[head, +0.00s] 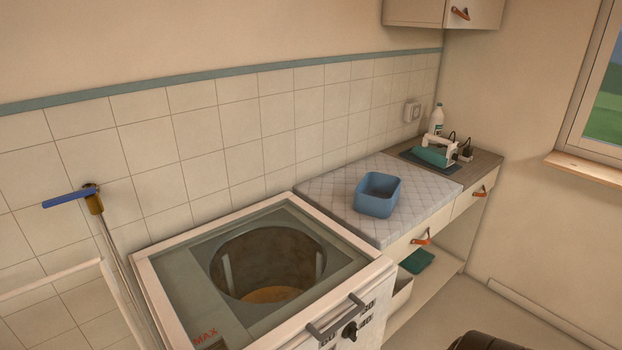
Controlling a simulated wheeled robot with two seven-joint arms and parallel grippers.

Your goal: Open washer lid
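The washer (374,290) is a white top-loader at the bottom centre of the head view. Its lid (190,304) has a pale frame around a see-through panel and lies flat over the top, so it looks closed. The round drum shows through the panel, with a tan bottom. A dark grey bar handle (336,319) sits at the lid's front edge, above a black knob (349,332). Red "MAX" lettering shows at the near left corner. Neither of my grippers is in view.
A blue bin (378,195) stands on a quilted pad (327,197) right of the washer. A bottle (436,119) and a green-and-white iron-like appliance (436,153) stand farther back. A dark rounded shape (485,341) is cut off below.

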